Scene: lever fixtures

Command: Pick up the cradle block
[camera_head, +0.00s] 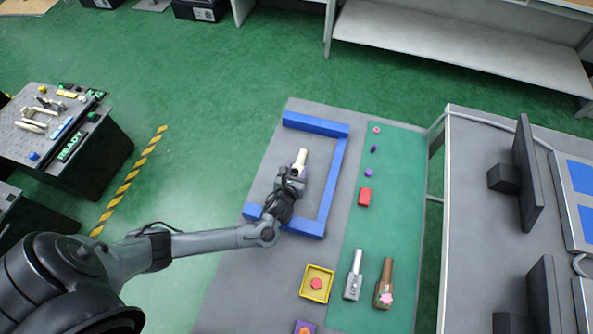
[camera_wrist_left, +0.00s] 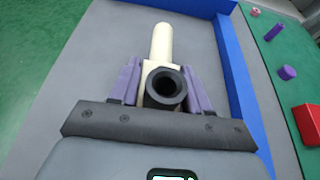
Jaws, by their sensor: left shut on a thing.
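A cream block with a dark round socket on its near end and a cream rod reaching away from it (camera_wrist_left: 160,62) is in the left wrist view; I take it to be the cradle block. Its cream end also shows in the head view (camera_head: 302,156). My left gripper (camera_head: 296,170) has its purple fingers shut on both sides of it, and its fingers show in the left wrist view (camera_wrist_left: 163,88). It is inside the blue frame; I cannot tell whether it touches the table. My right gripper is not in view.
A blue U-shaped frame (camera_head: 331,184) surrounds the area on three sides, open to the left. On the green mat (camera_head: 398,215) are a red block (camera_head: 365,196), small purple pieces, a grey lever fixture (camera_head: 354,280) and a brown one (camera_head: 385,285). A yellow tray (camera_head: 317,272) is nearer.

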